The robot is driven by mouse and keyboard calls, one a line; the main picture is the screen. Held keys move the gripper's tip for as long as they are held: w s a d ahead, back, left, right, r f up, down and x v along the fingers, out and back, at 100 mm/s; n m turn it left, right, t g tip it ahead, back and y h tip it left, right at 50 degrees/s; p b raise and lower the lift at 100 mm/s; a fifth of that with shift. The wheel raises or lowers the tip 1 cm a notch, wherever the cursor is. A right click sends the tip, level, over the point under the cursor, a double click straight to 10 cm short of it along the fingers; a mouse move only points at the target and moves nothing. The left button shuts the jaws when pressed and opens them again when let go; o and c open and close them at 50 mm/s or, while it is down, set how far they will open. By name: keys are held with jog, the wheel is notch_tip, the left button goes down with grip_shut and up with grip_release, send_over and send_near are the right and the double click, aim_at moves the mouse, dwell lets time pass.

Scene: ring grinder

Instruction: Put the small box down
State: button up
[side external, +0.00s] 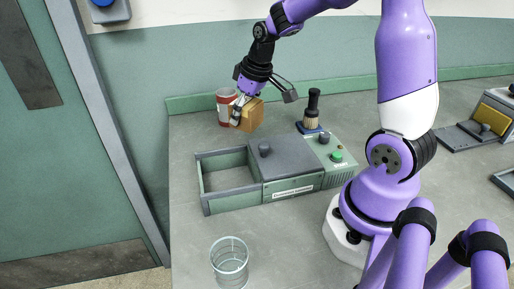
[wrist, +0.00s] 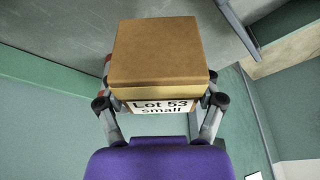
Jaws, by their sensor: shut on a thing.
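The small box (side external: 249,115) is brown cardboard, at the back left of the bench near the wall in the side external view. In the wrist view the box (wrist: 160,52) fills the upper middle, with a white label reading "Lot 53 small" toward me. My gripper (side external: 238,112) is shut on the box, with one finger on each side of it in the wrist view (wrist: 160,104). In the side view the box appears at or just above the bench top; I cannot tell whether it touches.
A brush-like tool (side external: 312,110) stands to the right. The grinder (side external: 290,165) with its open tray (side external: 205,190) is in front. A clear glass (side external: 229,262) stands at the front left. The bench (side external: 188,140) left of the box is bare.

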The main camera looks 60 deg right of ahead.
send_over(255, 137)
notch_tip(255, 137, down, 3)
jog(key=shift+f, duration=2.15)
jog(key=shift+f, duration=0.15)
jog(key=o, duration=1.3)
jog(key=shift+o, duration=0.2)
